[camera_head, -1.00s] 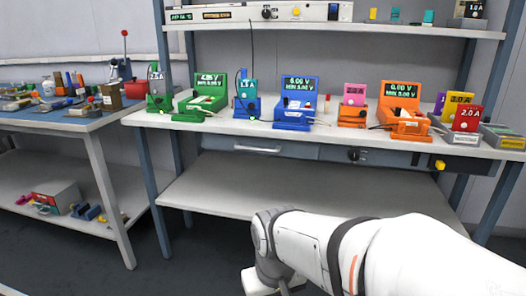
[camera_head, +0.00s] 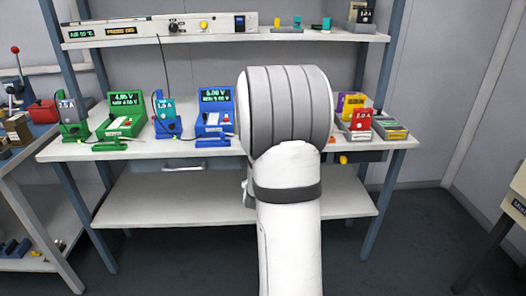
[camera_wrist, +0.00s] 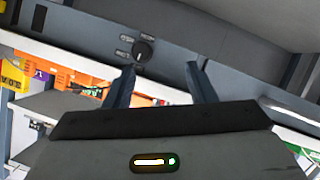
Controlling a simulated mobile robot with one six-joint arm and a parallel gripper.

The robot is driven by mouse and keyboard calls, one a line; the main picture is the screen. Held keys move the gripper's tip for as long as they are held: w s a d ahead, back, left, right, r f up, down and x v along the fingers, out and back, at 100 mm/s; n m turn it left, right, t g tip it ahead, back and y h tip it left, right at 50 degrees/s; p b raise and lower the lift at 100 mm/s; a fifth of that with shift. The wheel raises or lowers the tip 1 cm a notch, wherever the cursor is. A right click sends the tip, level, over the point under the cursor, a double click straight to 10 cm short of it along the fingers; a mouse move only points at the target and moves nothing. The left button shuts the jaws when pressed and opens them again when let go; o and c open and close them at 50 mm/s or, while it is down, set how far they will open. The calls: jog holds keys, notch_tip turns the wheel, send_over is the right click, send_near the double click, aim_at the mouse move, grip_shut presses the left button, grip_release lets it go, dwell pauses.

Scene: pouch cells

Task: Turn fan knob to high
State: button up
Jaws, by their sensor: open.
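A dark round knob (camera_wrist: 143,50) with small labels around it is on the grey front panel (camera_wrist: 85,32) of the bench. The labels are too small to read, so I cannot tell which is high or where the knob points. My gripper (camera_wrist: 161,69) is open and empty. In the wrist view its two fingers point toward the panel, with the knob a little left of the middle between the tips. I see no contact. In the head view, my arm hides this knob and the gripper.
Another knob is on the white control box (camera_head: 150,28) on the upper shelf. Green (camera_head: 122,118), blue (camera_head: 213,120) and red (camera_head: 361,120) devices stand on the bench top (camera_head: 75,150). A yellow knob or button (camera_head: 344,159) is at the bench's right front.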

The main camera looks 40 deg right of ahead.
jog(key=w+d+f+h, duration=0.1)
jog(key=w+d, duration=0.4)
jog(key=d, duration=0.2)
jog(key=shift+f+b, duration=0.3)
jog(key=shift+b, duration=0.15)
jog(key=shift+c, duration=0.5)
jog(key=c, duration=0.9)
